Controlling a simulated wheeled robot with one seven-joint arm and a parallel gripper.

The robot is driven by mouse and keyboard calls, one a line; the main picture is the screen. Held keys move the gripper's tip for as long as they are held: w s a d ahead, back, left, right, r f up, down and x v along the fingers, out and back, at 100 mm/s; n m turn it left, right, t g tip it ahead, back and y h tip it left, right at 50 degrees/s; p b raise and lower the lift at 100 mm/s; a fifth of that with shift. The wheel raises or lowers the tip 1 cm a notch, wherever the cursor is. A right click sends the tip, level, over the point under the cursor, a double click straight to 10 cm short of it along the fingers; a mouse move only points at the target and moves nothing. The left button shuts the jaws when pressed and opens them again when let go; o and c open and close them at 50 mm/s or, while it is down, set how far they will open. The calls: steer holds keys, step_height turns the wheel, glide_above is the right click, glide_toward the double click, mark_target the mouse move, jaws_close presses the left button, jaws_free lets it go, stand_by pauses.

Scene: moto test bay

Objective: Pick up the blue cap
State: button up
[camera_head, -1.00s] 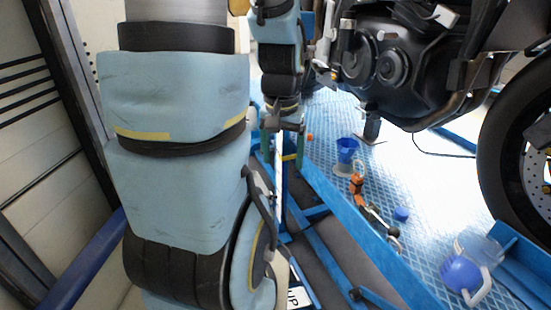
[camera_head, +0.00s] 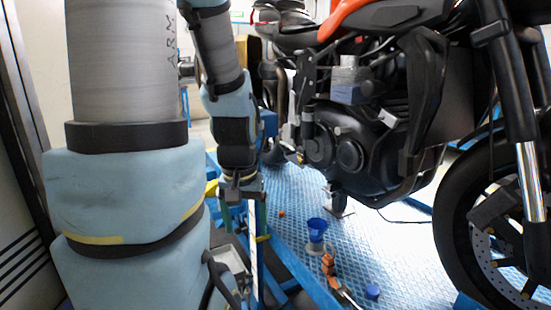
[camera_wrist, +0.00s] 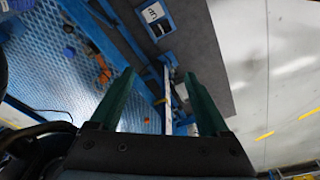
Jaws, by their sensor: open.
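The blue cap (camera_head: 372,292) is a small, short blue cylinder on the blue patterned floor plate, low in the head view, right of a brown-orange tool. My gripper (camera_head: 243,214) hangs left of it and apart from it, over the frame at the platform's edge, with its green fingers pointing down. In the wrist view my gripper (camera_wrist: 158,76) is open, with nothing between the fingers. Two dark blue things show at the upper left there; I cannot tell which, if either, is the cap.
Blue frame rails (camera_head: 300,272) edge the platform. A small orange piece (camera_head: 281,213) lies near my gripper.

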steer(key=shift+o, duration=0.5)
step_height(320, 180, up, 5)
steer(key=p, duration=0.3)
steer(key=shift+r, duration=0.15)
steer(key=t+b, duration=0.3)
steer(key=b, duration=1.4)
glide_toward(373, 290)
steer(key=x, duration=0.3)
steer(key=shift+w+a+f+b, duration=0.1)
steer(key=shift+a+f+b, duration=0.15)
steer(key=shift+a+b, duration=0.1)
steer(key=shift+d+x, duration=0.2)
steer(key=shift+x, duration=1.15)
steer(key=shift+d+x, duration=0.15)
steer(key=shift+x, duration=1.2)
steer(key=shift+c, duration=0.3)
jaws_close()
